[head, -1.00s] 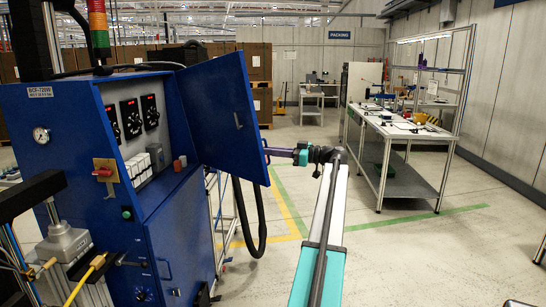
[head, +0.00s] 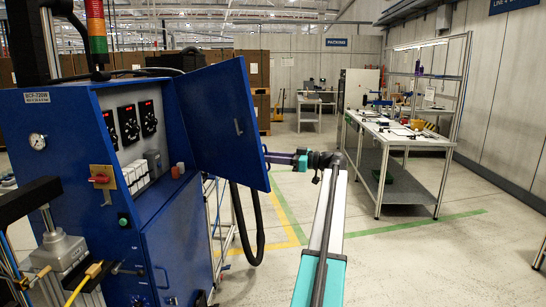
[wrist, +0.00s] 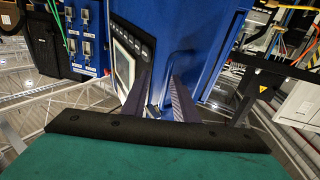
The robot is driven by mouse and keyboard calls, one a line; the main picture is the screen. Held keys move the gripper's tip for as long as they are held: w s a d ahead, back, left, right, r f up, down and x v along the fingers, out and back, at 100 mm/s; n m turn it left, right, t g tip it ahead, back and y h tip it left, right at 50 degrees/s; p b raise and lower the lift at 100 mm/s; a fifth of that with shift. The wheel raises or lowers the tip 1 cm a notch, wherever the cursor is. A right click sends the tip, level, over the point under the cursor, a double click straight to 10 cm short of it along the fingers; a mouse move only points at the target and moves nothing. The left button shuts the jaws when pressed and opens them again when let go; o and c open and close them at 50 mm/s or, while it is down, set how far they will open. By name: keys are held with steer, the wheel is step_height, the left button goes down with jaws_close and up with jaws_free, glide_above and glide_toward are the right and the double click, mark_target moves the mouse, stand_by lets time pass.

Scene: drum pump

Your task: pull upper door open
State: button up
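The upper door (head: 215,115) of the blue cabinet (head: 85,180) stands swung open in the head view, with gauges and switches showing in the opening to its left. My gripper (head: 272,157) is at the door's right edge, and its fingertips are hidden behind the door. In the wrist view my two dark fingers (wrist: 158,85) stand apart in front of a blue panel. A bent blue bar handle (wrist: 177,53) runs down into the gap between them. I cannot tell whether the fingers touch it.
The lower door (head: 178,235) of the cabinet looks shut. A black hose (head: 259,225) hangs below the upper door. A workbench (head: 400,140) stands to the right beyond my arm.

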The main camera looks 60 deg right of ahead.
steer(key=shift+f, duration=0.1)
steer(key=b+v, duration=0.2)
steer(key=v, duration=1.1)
steer(key=shift+s, duration=0.4)
steer(key=shift+d, duration=0.1)
